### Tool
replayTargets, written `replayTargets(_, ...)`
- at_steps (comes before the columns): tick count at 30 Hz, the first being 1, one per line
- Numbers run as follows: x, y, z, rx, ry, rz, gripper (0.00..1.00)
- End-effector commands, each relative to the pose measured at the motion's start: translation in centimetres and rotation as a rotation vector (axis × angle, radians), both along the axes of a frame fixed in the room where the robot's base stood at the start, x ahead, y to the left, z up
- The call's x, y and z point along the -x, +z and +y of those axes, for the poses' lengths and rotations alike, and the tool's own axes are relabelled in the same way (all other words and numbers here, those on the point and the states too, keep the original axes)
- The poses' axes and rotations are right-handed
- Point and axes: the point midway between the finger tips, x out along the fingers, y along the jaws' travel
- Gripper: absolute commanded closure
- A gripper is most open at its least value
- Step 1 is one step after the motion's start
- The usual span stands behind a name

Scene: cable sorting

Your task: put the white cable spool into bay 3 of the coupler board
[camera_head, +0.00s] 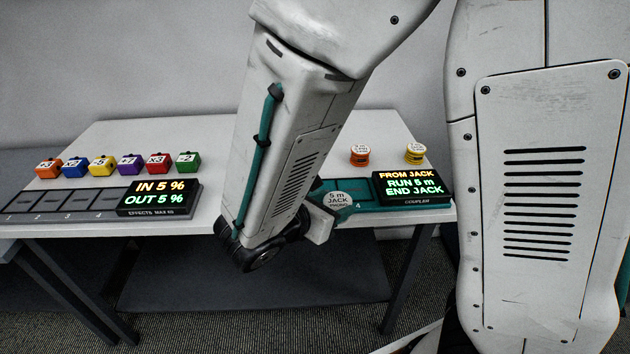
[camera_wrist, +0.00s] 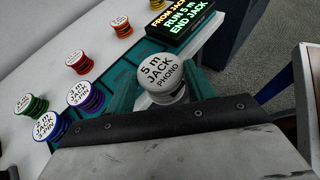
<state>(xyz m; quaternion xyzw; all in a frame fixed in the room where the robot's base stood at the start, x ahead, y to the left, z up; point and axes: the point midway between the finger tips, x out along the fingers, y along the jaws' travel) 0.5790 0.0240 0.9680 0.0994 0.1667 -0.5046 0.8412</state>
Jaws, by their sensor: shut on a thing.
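The white cable spool (camera_wrist: 161,76), labelled "5 m JACK PHONO", is held between the fingers of my gripper (camera_wrist: 164,92) in the wrist view. Its label faces up. In the head view the spool (camera_head: 337,199) shows just right of my gripper (camera_head: 322,218), by the teal coupler board (camera_head: 352,188). In the wrist view the board (camera_wrist: 143,48) lies beyond the spool, with dark empty bays beside its display. I cannot tell the spool's height above the board. A number 4 shows on the board right of the spool in the head view. My arm hides the board's left part.
A purple spool (camera_wrist: 86,96) and a blue spool (camera_wrist: 49,127) appear to sit on the board's left part. Green (camera_wrist: 31,105), red (camera_wrist: 78,62) and orange (camera_wrist: 121,27) spools stand behind it. The coupler display (camera_head: 412,187) rises at the board's right end. A yellow spool (camera_head: 415,154) stands behind.

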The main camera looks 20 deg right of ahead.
Motion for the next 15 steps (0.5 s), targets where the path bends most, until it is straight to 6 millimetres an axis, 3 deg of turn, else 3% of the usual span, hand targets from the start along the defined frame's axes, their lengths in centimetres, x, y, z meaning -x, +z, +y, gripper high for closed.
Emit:
replayTargets(9, -8.5, -0.8, -1.9, -0.001, -0.012, -0.001, 0.72)
replayTargets(15, -12.1, -1.2, -2.3, -0.001, -0.008, 0.0, 0.72)
